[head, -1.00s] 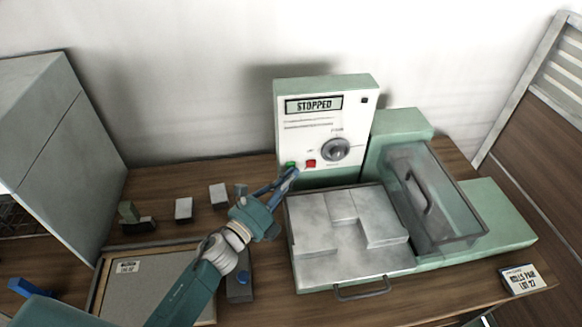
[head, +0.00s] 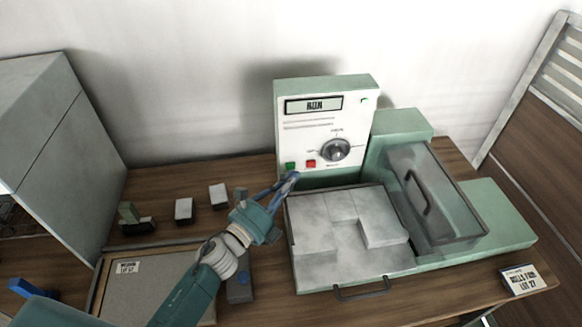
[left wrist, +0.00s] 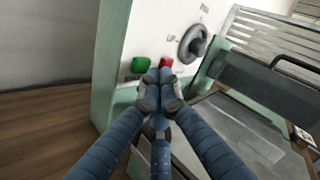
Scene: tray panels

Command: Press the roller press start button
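The roller press control box (head: 327,118) stands against the wall, and its display (head: 314,105) reads "RUN". The green button (head: 290,166) and the red button (head: 311,163) sit low on its panel, left of a dark round knob (head: 336,149). My left gripper (head: 291,178) is shut and empty, its fingertips just below the green button and apart from it. In the left wrist view the fingertips (left wrist: 160,92) are together, with the green button (left wrist: 140,65) up and left and the red button (left wrist: 166,62) just above. My right gripper is not in view.
A metal tray (head: 388,276) with a front handle sits before the control box. A clear cover (head: 440,200) stands at its right. Small blocks (head: 184,209) and a framed panel (head: 160,270) lie at left. A label card (head: 521,278) lies at right.

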